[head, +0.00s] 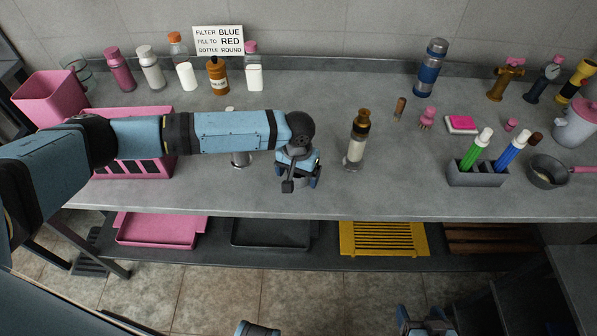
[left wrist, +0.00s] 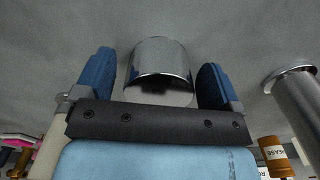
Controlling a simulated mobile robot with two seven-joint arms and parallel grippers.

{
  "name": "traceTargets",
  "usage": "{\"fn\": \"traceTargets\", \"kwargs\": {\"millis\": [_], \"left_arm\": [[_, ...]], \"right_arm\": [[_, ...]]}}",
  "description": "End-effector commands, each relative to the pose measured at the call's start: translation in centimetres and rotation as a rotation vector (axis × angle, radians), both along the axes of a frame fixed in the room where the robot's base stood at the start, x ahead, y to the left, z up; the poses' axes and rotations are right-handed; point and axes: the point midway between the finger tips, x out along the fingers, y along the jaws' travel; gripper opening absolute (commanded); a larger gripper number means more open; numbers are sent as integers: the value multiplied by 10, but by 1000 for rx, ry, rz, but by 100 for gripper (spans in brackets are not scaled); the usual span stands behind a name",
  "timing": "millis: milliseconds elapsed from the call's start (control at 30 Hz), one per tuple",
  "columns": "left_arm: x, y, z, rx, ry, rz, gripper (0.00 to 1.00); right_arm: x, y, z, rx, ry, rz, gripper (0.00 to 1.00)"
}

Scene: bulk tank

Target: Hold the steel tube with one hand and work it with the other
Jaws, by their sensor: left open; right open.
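A shiny steel cylinder (left wrist: 160,58), which looks like the steel tube, stands between the blue fingers of my left gripper (left wrist: 162,88) in the left wrist view. The fingers are open on either side of it, and I cannot tell if they touch it. In the head view my left gripper (head: 299,180) points down at the counter, left of the middle, and hides the cylinder. A second steel piece with a flanged end (left wrist: 292,90) is to the right in the wrist view. My right gripper (head: 424,316) is open and empty at the bottom edge, away from the counter.
A grey holder (head: 476,178) with markers and a pan (head: 548,172) are further right. A pink rack (head: 130,168) lies partly under my left arm. The counter's front middle (head: 400,190) is clear.

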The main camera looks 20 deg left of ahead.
Motion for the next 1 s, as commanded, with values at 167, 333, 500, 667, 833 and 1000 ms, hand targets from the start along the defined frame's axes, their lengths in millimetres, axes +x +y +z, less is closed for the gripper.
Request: {"fn": "traceTargets", "kwargs": {"millis": [167, 333, 500, 667, 833, 1000], "left_arm": [[0, 0, 0, 0, 0, 0, 89], [0, 0, 0, 0, 0, 0, 50], [0, 0, 0, 0, 0, 0, 40], [0, 0, 1, 0, 0, 0, 40], [0, 0, 11, -2, -2, 0, 40], [1, 0, 37, -1, -3, -1, 40]], "right_arm": [[0, 0, 0, 0, 0, 0, 72], [0, 0, 0, 1, -2, 0, 72], [0, 0, 0, 1, -2, 0, 72], [0, 0, 0, 1, -2, 1, 72], [0, 1, 1, 1, -3, 1, 72], [0, 1, 4, 0, -5, 1, 72]]}}
